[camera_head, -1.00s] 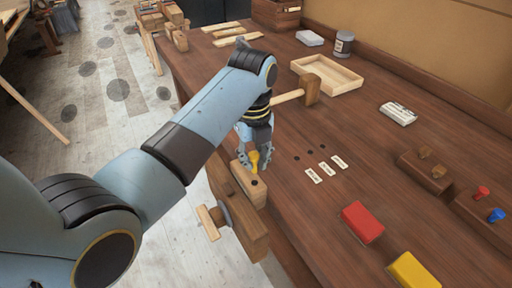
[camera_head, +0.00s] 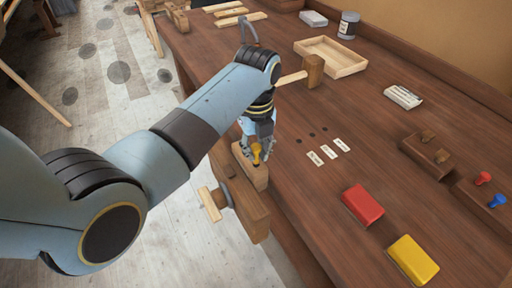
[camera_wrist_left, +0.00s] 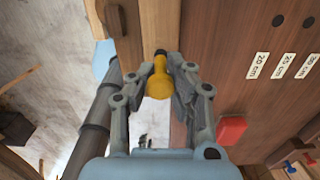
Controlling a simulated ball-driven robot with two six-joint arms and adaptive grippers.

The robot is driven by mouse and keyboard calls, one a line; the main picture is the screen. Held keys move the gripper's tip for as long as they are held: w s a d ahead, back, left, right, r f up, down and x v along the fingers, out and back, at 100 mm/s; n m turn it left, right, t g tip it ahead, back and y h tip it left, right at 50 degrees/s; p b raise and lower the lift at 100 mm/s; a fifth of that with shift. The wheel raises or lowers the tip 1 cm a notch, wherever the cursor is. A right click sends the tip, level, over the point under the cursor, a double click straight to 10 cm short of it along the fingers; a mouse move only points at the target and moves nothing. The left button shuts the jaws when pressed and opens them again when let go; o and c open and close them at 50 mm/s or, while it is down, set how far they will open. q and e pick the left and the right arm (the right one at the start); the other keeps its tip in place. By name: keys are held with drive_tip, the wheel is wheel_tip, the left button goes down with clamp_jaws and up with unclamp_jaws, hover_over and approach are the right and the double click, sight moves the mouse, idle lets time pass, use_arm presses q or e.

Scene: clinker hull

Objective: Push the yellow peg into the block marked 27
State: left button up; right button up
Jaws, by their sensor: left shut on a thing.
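My left gripper (camera_head: 257,146) is shut on the yellow peg (camera_head: 256,155), just above a pale wooden block (camera_head: 243,162). The block is clamped in a wooden vise (camera_head: 253,218) at the bench's near-left edge. In the left wrist view the yellow peg (camera_wrist_left: 159,83) is between the fingers, its narrow end pointing at a dark hole (camera_wrist_left: 160,53) in the block. The peg's tip is at or very near the hole; I cannot tell whether it has entered. No number is readable on the block. My right gripper is not in view.
A mallet (camera_head: 314,70) lies behind my left wrist, near an open tray (camera_head: 360,66). Labelled strips (camera_head: 329,152) and dark holes are right of the gripper. A red box (camera_head: 362,204) and yellow box (camera_head: 413,262) lie at front right. Red and blue pegs (camera_head: 497,201) stand far right.

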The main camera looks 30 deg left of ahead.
use_arm(q)
drive_tip(key=shift+f, duration=0.15)
idle(0.3)
drive_tip(key=shift+f, duration=0.25)
drive_tip(key=shift+f+b, duration=0.5)
drive_tip(key=shift+f, duration=0.45)
idle(0.6)
clamp_jaws()
drive_tip(key=o, duration=0.8)
unclamp_jaws()
drive_tip(key=shift+r, duration=0.1)
drive_tip(key=shift+r+p, duration=0.5)
drive_tip(key=shift+r, duration=3.45)
